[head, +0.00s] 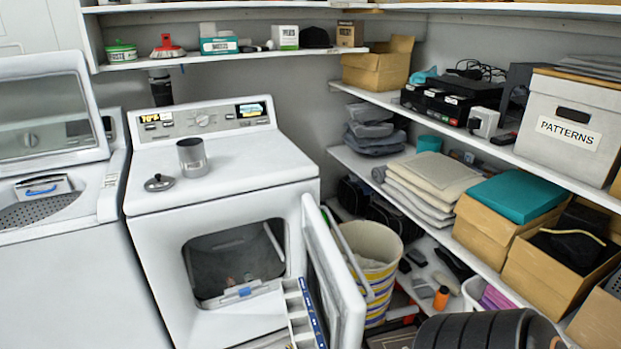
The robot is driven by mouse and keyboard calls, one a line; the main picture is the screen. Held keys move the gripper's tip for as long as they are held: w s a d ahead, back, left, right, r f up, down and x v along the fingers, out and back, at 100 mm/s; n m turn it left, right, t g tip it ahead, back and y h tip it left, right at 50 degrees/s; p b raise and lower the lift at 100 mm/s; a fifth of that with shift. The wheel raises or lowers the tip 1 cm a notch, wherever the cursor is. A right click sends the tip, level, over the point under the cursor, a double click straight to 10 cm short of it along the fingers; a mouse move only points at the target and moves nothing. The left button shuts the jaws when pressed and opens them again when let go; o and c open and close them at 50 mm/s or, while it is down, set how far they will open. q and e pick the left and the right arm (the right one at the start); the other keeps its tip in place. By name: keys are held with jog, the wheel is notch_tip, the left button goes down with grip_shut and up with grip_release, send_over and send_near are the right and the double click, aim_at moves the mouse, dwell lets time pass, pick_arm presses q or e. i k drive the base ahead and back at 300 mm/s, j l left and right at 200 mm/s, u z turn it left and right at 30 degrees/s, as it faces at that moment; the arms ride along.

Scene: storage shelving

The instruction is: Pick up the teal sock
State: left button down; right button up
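Inside the dark drum (235,258) a few small things show near the front lip, too small to name. Neither of my grippers is in view.
A metal cup (192,157) and a round lid (159,183) stand on the dryer top. A striped bin (377,295) stands behind the open door. A washer (50,200) with raised lid is at left. A dark ridged object (480,330) fills the bottom right.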

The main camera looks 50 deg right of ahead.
aim_at(247, 277)
jog(key=k+l+z, duration=0.3)
jog(key=l, duration=0.25)
jog(key=k+l+z, duration=0.5)
jog(key=k+l, duration=0.15)
jog(key=k+l+z, duration=0.2)
jog(key=k+l, duration=0.15)
jog(key=k, duration=0.85)
jog(key=i+j, duration=0.15)
jog(key=i, duration=0.2)
jog(key=i+j+z, duration=0.1)
jog(key=i, duration=0.25)
jog(key=i+j, duration=0.2)
jog(key=i, duration=0.15)
jog(key=i+j, duration=0.2)
jog(key=i+j+z, duration=0.15)
jog(key=j, duration=0.3)
jog(key=i+j, duration=0.3)
jog(key=i+j+z, duration=0.1)
jog(key=j, duration=0.25)
jog(key=i+j+z, duration=0.1)
jog(key=i+j, duration=0.15)
jog(key=j, duration=0.1)
